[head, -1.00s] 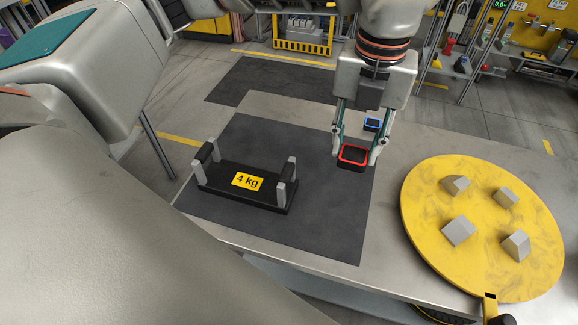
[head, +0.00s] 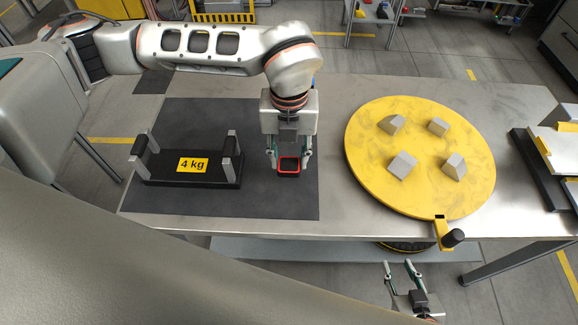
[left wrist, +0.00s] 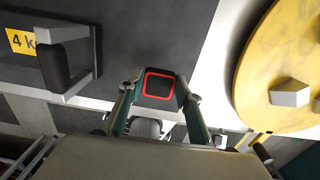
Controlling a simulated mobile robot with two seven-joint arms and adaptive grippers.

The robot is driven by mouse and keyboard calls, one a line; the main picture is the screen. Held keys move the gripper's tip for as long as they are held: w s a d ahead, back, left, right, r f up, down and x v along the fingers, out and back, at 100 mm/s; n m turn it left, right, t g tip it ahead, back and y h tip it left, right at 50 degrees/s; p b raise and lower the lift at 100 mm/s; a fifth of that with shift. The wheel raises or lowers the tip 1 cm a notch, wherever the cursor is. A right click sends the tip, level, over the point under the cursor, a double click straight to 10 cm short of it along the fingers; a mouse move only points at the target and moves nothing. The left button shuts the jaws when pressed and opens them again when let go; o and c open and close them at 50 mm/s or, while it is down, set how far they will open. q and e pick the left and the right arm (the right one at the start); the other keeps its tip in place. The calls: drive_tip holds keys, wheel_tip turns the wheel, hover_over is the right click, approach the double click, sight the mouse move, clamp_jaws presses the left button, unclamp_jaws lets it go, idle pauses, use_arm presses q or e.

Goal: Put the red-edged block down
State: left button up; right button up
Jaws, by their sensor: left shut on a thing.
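The red-edged block (head: 289,167) is a small black block with a red rim around its top. My left gripper (head: 290,158) points down with its fingers on either side of the block, shut on it. The block is over the right part of the dark mat (head: 235,120); I cannot tell whether it touches the mat. In the left wrist view the block (left wrist: 158,86) sits between the two fingertips, its red rim facing the camera. My right gripper (head: 404,274) is low at the front, off the table, with its fingers apart and empty.
A black weight cradle (head: 190,182) with upright posts and a "4 kg" label stands on the mat to the left. A yellow round turntable (head: 420,150) with several grey blocks is on the right, with a handle (head: 450,236) at its front. Bare mat lies between cradle and block.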

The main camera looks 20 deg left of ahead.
sight(289, 161)
use_arm(q)
drive_tip(key=shift+f, duration=2.15)
drive_tip(key=shift+f, duration=0.2)
drive_tip(key=o, duration=1.1)
wheel_tip(289, 161, up, 12)
drive_tip(key=shift+r, duration=0.2)
drive_tip(key=shift+s, duration=0.1)
